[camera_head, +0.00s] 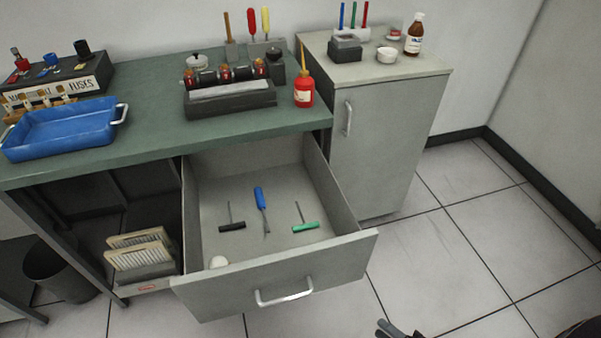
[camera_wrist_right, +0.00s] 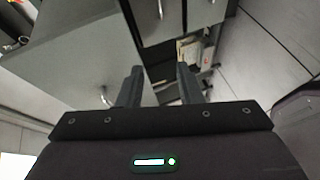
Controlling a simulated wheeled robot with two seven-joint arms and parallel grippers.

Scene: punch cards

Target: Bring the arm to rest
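My right gripper (camera_head: 396,331) shows only in part at the bottom edge of the head view, low over the floor and in front of the open drawer (camera_head: 270,272). In the right wrist view my right gripper (camera_wrist_right: 160,80) has its two dark fingers apart, with nothing between them. It touches nothing that I can see. The rest of the right arm is out of the head view. My left gripper and left arm show in neither view. The drawer holds a black-handled tool (camera_head: 232,226), a blue-handled tool (camera_head: 261,199) and a green-handled tool (camera_head: 305,227).
The green bench (camera_head: 150,143) carries a blue tray (camera_head: 62,128), a dark rack (camera_head: 230,105) and a red bottle (camera_head: 304,89). A grey cabinet (camera_head: 385,150) stands at the right. The drawer juts out from the bench. The tiled floor (camera_head: 480,230) at the right is clear.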

